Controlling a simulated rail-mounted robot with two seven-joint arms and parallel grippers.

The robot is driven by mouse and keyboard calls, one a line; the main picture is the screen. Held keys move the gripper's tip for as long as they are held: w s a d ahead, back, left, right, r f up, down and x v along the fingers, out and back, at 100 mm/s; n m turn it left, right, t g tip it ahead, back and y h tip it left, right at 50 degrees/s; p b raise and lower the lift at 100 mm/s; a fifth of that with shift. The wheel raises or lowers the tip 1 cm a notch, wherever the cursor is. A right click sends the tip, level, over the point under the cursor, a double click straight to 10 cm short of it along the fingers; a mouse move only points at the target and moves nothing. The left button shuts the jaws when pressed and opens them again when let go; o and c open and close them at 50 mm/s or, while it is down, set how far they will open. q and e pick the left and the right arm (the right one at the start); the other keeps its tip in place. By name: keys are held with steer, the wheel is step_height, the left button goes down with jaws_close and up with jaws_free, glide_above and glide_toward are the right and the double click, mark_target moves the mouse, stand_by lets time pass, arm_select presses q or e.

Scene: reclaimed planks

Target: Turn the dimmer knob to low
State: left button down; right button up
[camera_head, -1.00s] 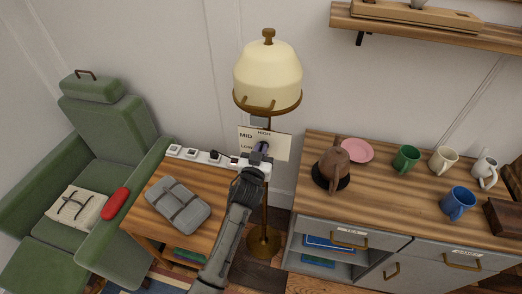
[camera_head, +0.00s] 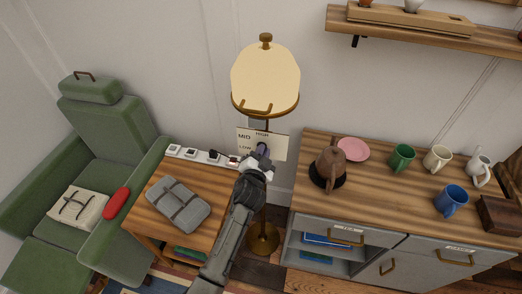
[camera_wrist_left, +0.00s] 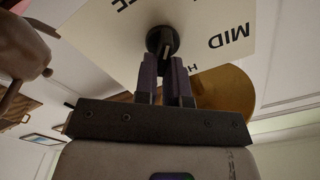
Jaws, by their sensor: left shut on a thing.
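The dimmer knob (camera_wrist_left: 162,40) is a dark round knob on a pale label plate (camera_head: 275,146) on the lamp's stem. The plate reads HIGH at the top, MID at the left and LOW below MID in the head view. My left gripper (camera_head: 263,153) is at the plate, and its purple fingers (camera_wrist_left: 166,78) are shut on the knob in the left wrist view. The gripper hides most of the knob in the head view, and I cannot tell which mark it points to. My right gripper is not in view.
A wooden side table (camera_head: 190,236) with a grey bag (camera_head: 178,204) and a power strip (camera_head: 202,156) is left of the lamp. A cabinet (camera_head: 420,205) with a brown kettle (camera_head: 329,165) and several mugs is to the right. A green armchair (camera_head: 105,130) stands far left.

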arm_select(q)
steer(key=m, duration=0.3)
steer(key=shift+d+f+m, duration=0.15)
steer(key=shift+m, duration=0.25)
stand_by(0.5)
steer(key=c, duration=1.2)
jaws_free()
steer(key=shift+s, duration=0.1)
